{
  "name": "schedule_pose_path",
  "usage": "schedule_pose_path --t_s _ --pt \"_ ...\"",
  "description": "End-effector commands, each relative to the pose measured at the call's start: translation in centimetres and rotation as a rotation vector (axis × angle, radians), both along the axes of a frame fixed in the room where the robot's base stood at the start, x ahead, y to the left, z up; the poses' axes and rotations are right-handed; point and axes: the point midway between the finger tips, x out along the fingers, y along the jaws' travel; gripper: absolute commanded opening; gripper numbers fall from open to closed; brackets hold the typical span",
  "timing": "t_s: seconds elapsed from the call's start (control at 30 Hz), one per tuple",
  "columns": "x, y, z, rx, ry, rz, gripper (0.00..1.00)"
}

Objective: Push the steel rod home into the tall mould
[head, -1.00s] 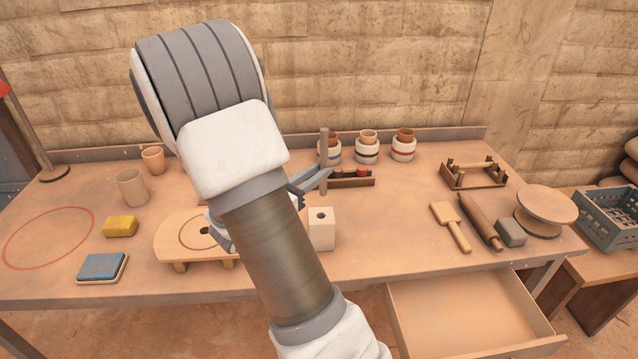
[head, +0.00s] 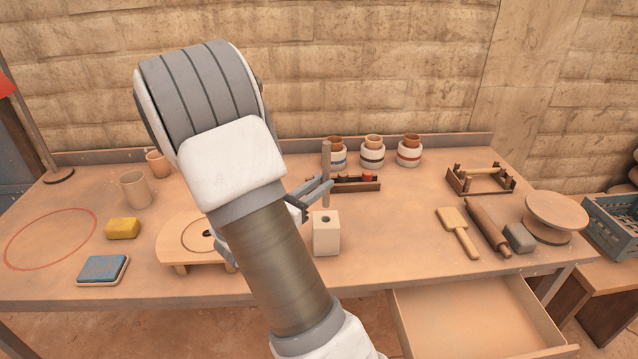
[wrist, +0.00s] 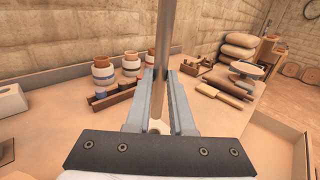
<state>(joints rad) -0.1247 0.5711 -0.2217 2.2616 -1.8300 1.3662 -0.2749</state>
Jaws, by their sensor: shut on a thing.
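The steel rod (head: 326,158) stands upright in my gripper (head: 322,184), which is shut on it. In the wrist view the rod (wrist: 161,45) rises between the two fingers (wrist: 161,75). The tall mould is a pale upright block (head: 326,238) with a dark round hole in its top. The rod's lower end shows just above and behind that hole in the head view and looks apart from it. I cannot tell how exactly it is lined up in depth. My arm covers part of the gripper.
A low round stand (head: 175,248) with a hole is left of the mould, partly behind my arm. A dark rack (head: 357,184) stands behind the gripper, with several banded jars (head: 372,152) beyond. An open drawer (head: 480,320) juts out at front right.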

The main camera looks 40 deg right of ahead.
Motion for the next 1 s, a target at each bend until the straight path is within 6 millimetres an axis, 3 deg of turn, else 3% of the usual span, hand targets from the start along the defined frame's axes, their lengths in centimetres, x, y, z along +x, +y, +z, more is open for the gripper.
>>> schedule_pose_path --t_s 0.1,0.3,1.0 --pt "0.0 0.0 -1.6 -0.001 0.001 0.000 0.00" --pt "0.0 0.0 -2.7 -0.001 0.000 0.000 0.00" --pt "0.0 0.0 -2.7 -0.001 0.000 0.000 0.00"
